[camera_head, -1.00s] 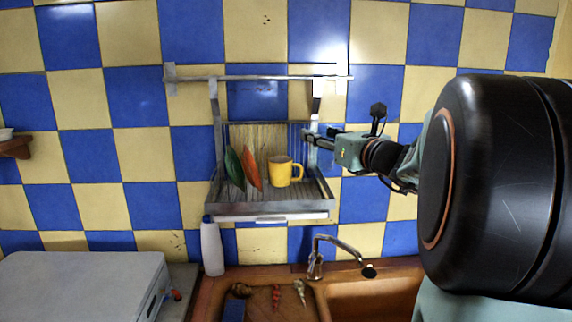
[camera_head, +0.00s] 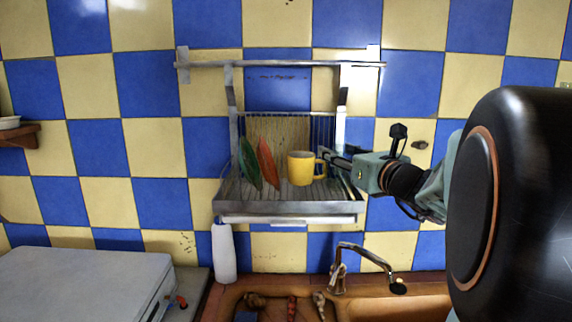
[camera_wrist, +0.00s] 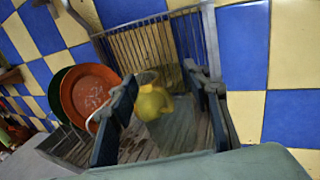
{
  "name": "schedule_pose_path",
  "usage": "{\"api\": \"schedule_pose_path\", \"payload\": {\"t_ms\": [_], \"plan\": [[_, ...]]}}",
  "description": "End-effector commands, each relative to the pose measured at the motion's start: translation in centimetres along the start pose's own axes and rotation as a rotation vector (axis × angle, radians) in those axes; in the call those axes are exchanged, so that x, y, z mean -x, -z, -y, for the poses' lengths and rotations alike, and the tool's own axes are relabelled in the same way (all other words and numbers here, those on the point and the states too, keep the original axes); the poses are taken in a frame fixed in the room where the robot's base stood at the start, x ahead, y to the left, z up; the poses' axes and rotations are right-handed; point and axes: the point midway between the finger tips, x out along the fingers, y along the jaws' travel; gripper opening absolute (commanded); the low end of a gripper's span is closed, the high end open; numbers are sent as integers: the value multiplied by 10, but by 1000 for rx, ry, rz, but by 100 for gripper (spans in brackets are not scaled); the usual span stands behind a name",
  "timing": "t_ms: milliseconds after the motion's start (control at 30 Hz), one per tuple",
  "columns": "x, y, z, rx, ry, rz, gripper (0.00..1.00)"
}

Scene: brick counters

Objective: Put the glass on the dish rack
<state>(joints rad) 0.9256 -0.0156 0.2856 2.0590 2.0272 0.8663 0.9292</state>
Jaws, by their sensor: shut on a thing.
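The dish rack (camera_head: 290,208) is a metal wall rack holding a yellow mug (camera_head: 300,167), a green plate (camera_head: 250,163) and an orange-red plate (camera_head: 267,162). My gripper (camera_head: 330,157) is at the rack's right side, just right of the mug at about its rim height in the head view. In the wrist view, my two dark fingers (camera_wrist: 163,112) stand apart around a faint see-through shape, which seems to be the glass (camera_wrist: 178,132). The mug (camera_wrist: 150,100) shows behind it. The glass's base and any contact with the rack cannot be made out.
A rail (camera_head: 280,64) runs above the rack on the tiled wall. Below are a faucet (camera_head: 350,255), a sink and a white bottle (camera_head: 223,252). The slatted floor right of the mug is partly covered by my gripper.

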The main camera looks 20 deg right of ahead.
Motion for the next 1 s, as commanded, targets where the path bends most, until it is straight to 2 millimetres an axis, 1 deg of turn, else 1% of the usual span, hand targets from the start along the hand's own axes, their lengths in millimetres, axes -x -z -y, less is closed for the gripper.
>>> {"api": "schedule_pose_path", "payload": {"t_ms": [33,100,400,533,567,700,1000], "plan": [[2,13,-1,0,1,0,16],[3,19,-2,0,2,1,16],[3,18,-4,0,1,1,16],[3,23,-4,0,1,1,16],[3,22,-4,0,1,0,46],[3,21,-3,0,1,0,62],[3,20,-3,0,2,0,62]]}}
